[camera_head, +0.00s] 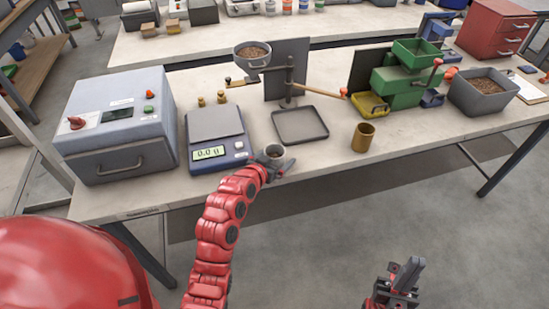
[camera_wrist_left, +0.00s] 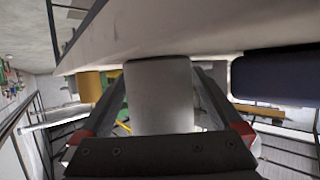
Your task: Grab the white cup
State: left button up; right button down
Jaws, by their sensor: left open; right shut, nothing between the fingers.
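The white cup (camera_head: 274,152) stands near the front edge of the table, to the right of the scale. My left gripper (camera_head: 275,164) is at the cup, with its fingers on either side of it. In the left wrist view the cup (camera_wrist_left: 159,95) is between the two open fingers (camera_wrist_left: 162,105). I cannot tell whether either finger touches it. My right gripper (camera_head: 397,280) is shut and empty, low in front of the table at the lower right.
A blue scale (camera_head: 216,140) stands left of the cup, with a grey machine (camera_head: 118,122) beyond it. A dark tray (camera_head: 300,125) lies behind the cup. A brass cup (camera_head: 363,137) stands to the right, with clear table between.

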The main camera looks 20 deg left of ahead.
pick_arm(q)
jog(key=shift+w+d+f, duration=0.1)
jog(key=shift+w+f, duration=0.05)
jog(key=shift+w, duration=0.25)
jog(key=c, duration=1.3)
jog(key=shift+c, duration=0.2)
